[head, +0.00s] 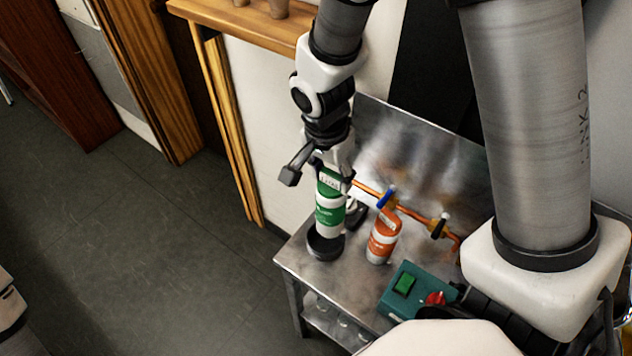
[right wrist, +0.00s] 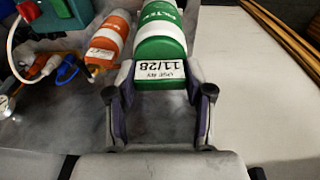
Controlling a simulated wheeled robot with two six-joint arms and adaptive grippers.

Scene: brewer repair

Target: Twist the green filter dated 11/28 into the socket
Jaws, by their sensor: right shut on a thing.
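The green filter (head: 331,209), with a white band and white lower part, stands roughly upright over a black round cup (head: 325,245) on the metal bench. I cannot tell whether its lower end sits inside the cup or just above it. My right gripper (head: 332,176) is shut on the filter's green top from above. In the right wrist view, the green filter (right wrist: 160,45) lies between the fingers, and its white label (right wrist: 160,72) reads 11/28. My left gripper is not in view.
An orange filter (head: 382,236) stands close to the right, by a copper pipe (head: 412,212) with a blue-handled valve (head: 386,196). A teal switch box (head: 408,288) with a green switch and red knob sits nearer the front. The metal bench (head: 350,280) has bare room at front left.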

